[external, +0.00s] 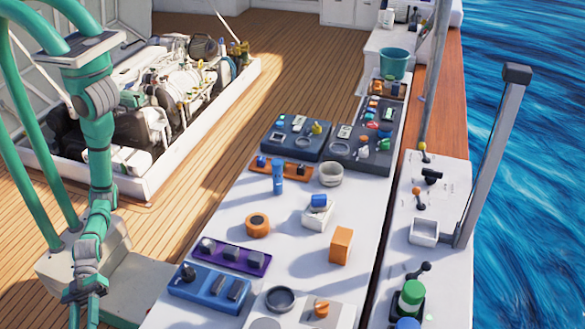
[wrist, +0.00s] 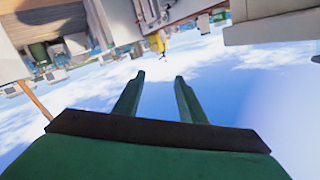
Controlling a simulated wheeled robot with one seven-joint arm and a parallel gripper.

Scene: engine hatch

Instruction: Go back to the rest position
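My gripper (wrist: 158,88) shows in the wrist view with its two green fingers apart. Only sky shows between them, so it is open and empty. In the external view my teal arm (external: 99,150) stands at the left, beside the white workbench (external: 215,225). I cannot clearly make out the fingers there. No object is in contact with my gripper in the wrist view. That view is upside down, with the boat's structures along the top and sky below.
The bench carries an orange block (external: 341,246), a blue tray (external: 210,289), a purple tray (external: 231,257), a teal bucket (external: 394,64) and several small parts. The open engine hatch (external: 160,100) lies behind my arm. Wooden deck (external: 185,185) between hatch and bench is clear.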

